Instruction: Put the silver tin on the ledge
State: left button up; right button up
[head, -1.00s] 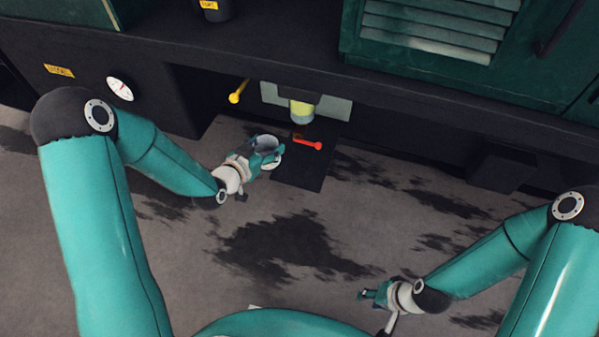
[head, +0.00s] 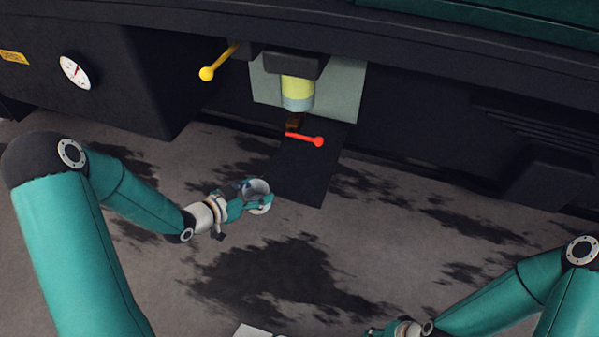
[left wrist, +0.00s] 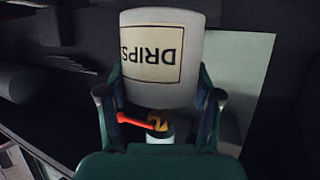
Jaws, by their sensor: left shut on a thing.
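The silver tin (head: 257,186) is in my left gripper (head: 262,200), held above the ground in front of the tram. In the left wrist view the tin (left wrist: 163,50) is a pale cylinder with a "DRIPS" label that reads upside down. The fingers of my left gripper (left wrist: 160,97) close on it from both sides. A long dark ledge (head: 440,72) runs along the tram's side above the recess, farther back than the tin. My right gripper (head: 388,331) is partly cut off at the bottom edge; its jaws are unclear.
A red lever (head: 308,138) sticks out over a dark flat plate (head: 310,180). Behind it hangs a yellow-green cylinder (head: 298,93) before a grey-green panel (head: 345,95). A yellow-knobbed lever (head: 215,67) and a gauge (head: 75,71) are left.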

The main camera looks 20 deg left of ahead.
pick_arm(q)
jog(key=w+d+b, duration=0.1)
jog(key=w+d, duration=0.1)
jog(key=w, duration=0.2)
jog(key=w+d+b, duration=0.1)
jog(key=w+d, duration=0.1)
jog(key=w, duration=0.3)
jog(key=w+d+b, duration=0.1)
jog(key=w+d, duration=0.1)
jog(key=w, duration=0.3)
jog(key=shift+w+d, duration=0.15)
notch_tip(320, 180, down, 4)
jog(key=b, duration=0.2)
jog(key=shift+w+r+b, duration=0.15)
jog(key=shift+r+b, duration=0.05)
jog(key=shift+b, duration=0.15)
jog(key=shift+r, duration=0.1)
jog(key=o, duration=1.2)
jog(key=shift+c, duration=0.2)
